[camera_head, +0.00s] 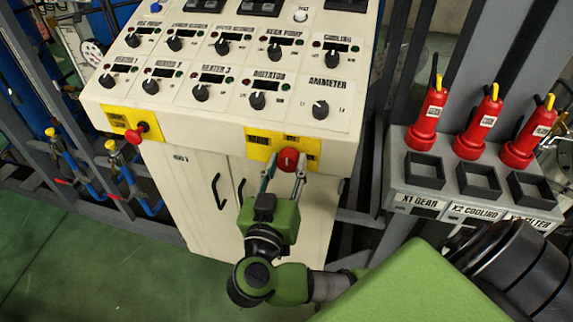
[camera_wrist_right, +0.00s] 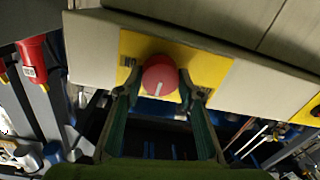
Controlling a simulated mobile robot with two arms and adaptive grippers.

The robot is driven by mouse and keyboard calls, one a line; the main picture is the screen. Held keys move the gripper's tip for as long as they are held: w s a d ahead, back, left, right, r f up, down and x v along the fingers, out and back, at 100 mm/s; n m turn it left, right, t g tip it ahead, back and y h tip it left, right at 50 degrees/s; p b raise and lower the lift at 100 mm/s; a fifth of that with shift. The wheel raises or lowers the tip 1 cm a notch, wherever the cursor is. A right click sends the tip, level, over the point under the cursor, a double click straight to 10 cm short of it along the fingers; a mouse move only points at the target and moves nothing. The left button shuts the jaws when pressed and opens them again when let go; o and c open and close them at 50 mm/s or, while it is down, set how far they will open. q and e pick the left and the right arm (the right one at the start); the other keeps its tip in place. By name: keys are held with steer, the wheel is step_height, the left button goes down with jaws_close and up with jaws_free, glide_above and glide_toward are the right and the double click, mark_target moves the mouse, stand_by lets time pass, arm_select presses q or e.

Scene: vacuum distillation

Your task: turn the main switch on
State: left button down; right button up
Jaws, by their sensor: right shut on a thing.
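The main switch is a red round knob (camera_head: 288,160) on a yellow plate (camera_head: 259,148) at the front right of the cream control cabinet. In the right wrist view the red knob (camera_wrist_right: 160,80) shows a white mark pointing down, a little left of vertical. My right gripper (camera_head: 286,172) reaches up to the knob from below. In the right wrist view its two fingertips (camera_wrist_right: 161,92) stand at either side of the knob, shut on it. My left gripper is in neither view.
Another red knob (camera_head: 142,128) sits on a yellow plate at the cabinet's left. Black dials (camera_head: 258,101) cover the sloped panel above. Red plugs (camera_head: 479,122) stand over dark sockets on a grey stand at the right. Green floor (camera_head: 60,270) is clear at lower left.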

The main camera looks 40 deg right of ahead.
steer(key=shift+m, duration=0.3)
steer(key=shift+m+p, duration=0.55)
steer(key=shift+m, duration=0.05)
steer(key=m+p, duration=0.1)
steer(key=m, duration=0.1)
steer(key=shift+m, duration=0.3)
steer(key=shift+s+f+m, duration=0.1)
steer(key=shift+m, duration=0.8)
steer(key=m, duration=0.2)
steer(key=shift+m, duration=0.4)
steer(key=m, duration=0.4)
steer(key=shift+f+m+h, duration=0.2)
steer(key=shift+m+h, duration=0.1)
steer(key=shift+m, duration=0.1)
steer(key=shift+m+b, duration=1.05)
steer(key=shift+m, duration=1.25)
